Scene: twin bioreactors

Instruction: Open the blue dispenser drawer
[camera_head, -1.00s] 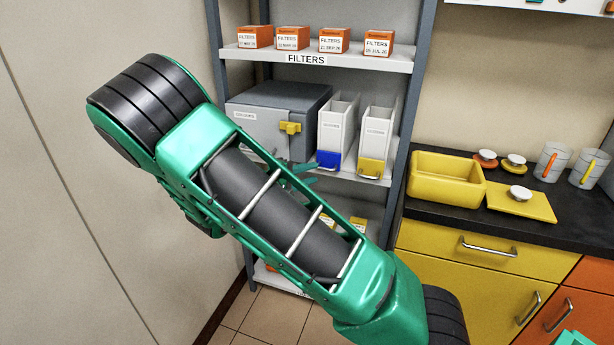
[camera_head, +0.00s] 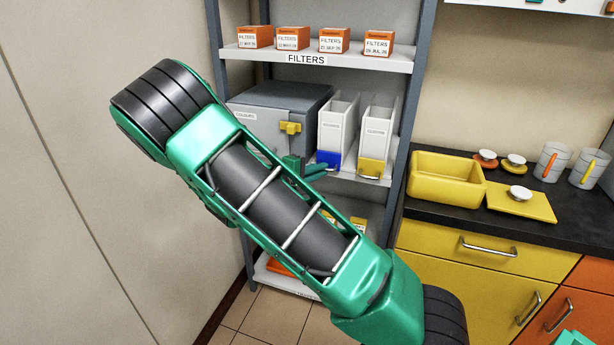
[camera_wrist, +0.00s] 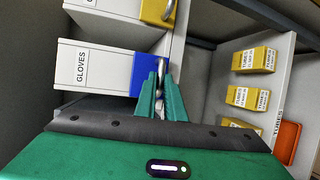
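The blue dispenser is a tall white bin with a blue lower front (camera_head: 328,159) on the middle shelf, left of a like bin with a yellow front. In the wrist view its side reads GLOVES, and its blue front (camera_wrist: 146,63) carries a grey handle (camera_wrist: 162,73). My gripper (camera_head: 318,170) is at this blue front. In the wrist view the two green fingers (camera_wrist: 161,88) stand close on either side of the handle with a narrow gap. I cannot tell whether they press on it. The dispenser's blue front looks closed.
The yellow-fronted dispenser (camera_head: 373,168) stands close to the right. A grey box with a yellow latch (camera_head: 290,127) is on the left. Filter boxes (camera_head: 334,40) line the shelf above. A yellow tub (camera_head: 445,182) sits on the right counter. Shelf posts flank the bay.

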